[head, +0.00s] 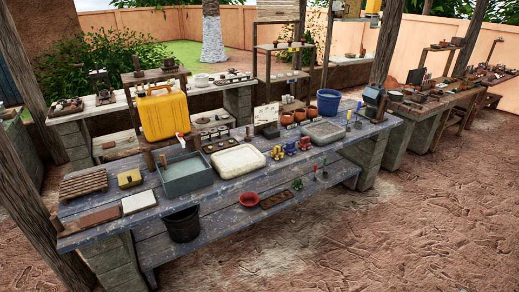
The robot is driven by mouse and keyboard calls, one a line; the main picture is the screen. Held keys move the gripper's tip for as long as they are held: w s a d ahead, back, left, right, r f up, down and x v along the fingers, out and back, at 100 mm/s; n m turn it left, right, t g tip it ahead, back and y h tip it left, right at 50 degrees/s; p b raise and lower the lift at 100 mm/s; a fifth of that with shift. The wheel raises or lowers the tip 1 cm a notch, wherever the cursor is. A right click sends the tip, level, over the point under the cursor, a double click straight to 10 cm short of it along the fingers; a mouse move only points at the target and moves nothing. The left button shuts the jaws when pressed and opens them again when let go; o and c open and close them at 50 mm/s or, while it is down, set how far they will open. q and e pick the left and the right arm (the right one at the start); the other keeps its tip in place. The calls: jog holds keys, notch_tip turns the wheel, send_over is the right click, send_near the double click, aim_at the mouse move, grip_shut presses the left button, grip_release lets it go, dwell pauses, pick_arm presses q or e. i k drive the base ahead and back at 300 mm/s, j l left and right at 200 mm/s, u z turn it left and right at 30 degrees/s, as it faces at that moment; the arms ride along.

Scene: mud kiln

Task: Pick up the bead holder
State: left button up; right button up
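No bead holder can be told for certain at this size. Small dark trays (215,144) with little items lie behind the white slab in a tray. Either could be a holder for beads. Neither of my grippers shows in the head view, and nothing visible is being held.
A grey basin (186,180) stands under a yellow water container (163,117). A white slab (238,161), a blue bucket (328,102) and clay pots (287,118) crowd the bench. The dirt floor (400,215) at right is clear.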

aim_at(277, 154)
jog(key=i+z, duration=0.25)
jog(key=i, duration=0.2)
jog(key=i+j+z, duration=0.25)
jog(key=i, duration=0.2)
